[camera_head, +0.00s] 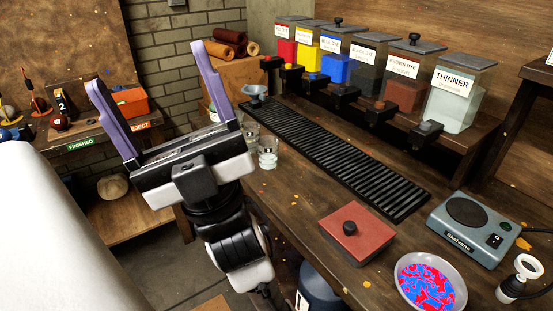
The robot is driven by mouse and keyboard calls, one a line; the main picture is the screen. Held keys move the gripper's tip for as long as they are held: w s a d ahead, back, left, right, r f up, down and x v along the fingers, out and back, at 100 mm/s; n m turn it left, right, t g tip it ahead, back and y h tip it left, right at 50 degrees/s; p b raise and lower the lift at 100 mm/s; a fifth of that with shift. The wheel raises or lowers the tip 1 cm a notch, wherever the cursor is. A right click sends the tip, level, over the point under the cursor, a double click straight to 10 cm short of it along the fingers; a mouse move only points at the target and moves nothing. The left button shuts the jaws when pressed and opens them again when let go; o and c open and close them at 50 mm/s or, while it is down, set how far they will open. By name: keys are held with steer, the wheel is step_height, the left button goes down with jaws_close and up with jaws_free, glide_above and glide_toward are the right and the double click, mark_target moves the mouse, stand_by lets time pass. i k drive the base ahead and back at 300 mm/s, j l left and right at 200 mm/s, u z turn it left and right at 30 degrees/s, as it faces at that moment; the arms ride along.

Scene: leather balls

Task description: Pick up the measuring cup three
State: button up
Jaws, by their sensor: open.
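My gripper (148,65) is in the left middle of the head view, raised in front of the bench. Its two purple fingers point up and stand wide apart, with nothing between them. Small clear measuring cups stand on the bench just right of the gripper. The nearest cup (268,158) is fully visible, upright, with pale marking low on it. Another cup (251,132) stands behind it, partly hidden by the gripper. I cannot read which one is number three. The gripper does not appear to hold any cup.
A black slatted drip tray (340,155) runs along the bench below several dye dispensers, including thinner (456,100). A grey funnel (255,94) stands beyond the cups. A red block (356,234), a paint-streaked bowl (430,283) and a blue-grey hotplate (470,230) occupy the near right.

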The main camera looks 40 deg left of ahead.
mark_target(268, 154)
steer(key=i+u, duration=0.2)
steer(key=u, duration=0.25)
steer(key=i+u, duration=0.25)
steer(key=u, duration=0.2)
steer(key=i+l+u, duration=0.1)
steer(key=u, duration=0.35)
steer(key=i, duration=0.1)
